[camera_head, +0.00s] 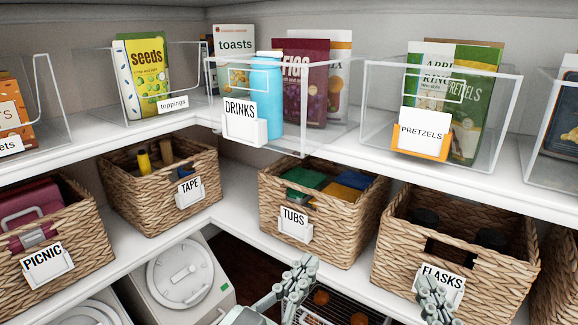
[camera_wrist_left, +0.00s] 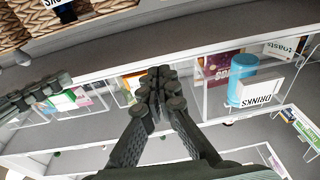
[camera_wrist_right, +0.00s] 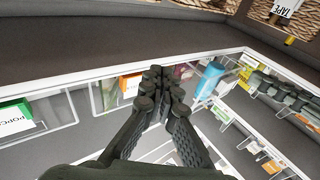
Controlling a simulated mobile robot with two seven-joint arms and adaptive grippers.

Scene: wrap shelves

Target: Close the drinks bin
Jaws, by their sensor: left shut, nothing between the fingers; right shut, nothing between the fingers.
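The clear drinks bin (camera_head: 293,141) sits on the upper shelf at the inner corner, its front reaching past the shelf edge. Its DRINKS label (camera_head: 240,109) faces forward and a blue bottle (camera_head: 265,85) stands inside. The bin's label also shows upside down in the left wrist view (camera_wrist_left: 262,90). My left gripper (camera_head: 303,267) is shut and empty, below and apart from the bin, in front of the lower shelf. My right gripper (camera_head: 430,283) is shut and empty in front of the flasks basket. In the right wrist view the blue bottle (camera_wrist_right: 209,79) shows beyond the fingers.
The pretzels bin (camera_head: 490,150) stands right of the drinks bin, and the toppings bin (camera_head: 93,88) stands left. Wicker baskets line the lower shelf, including tubs (camera_head: 340,225), tape (camera_head: 150,212) and flasks (camera_head: 395,265). Open space lies in front of the shelves.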

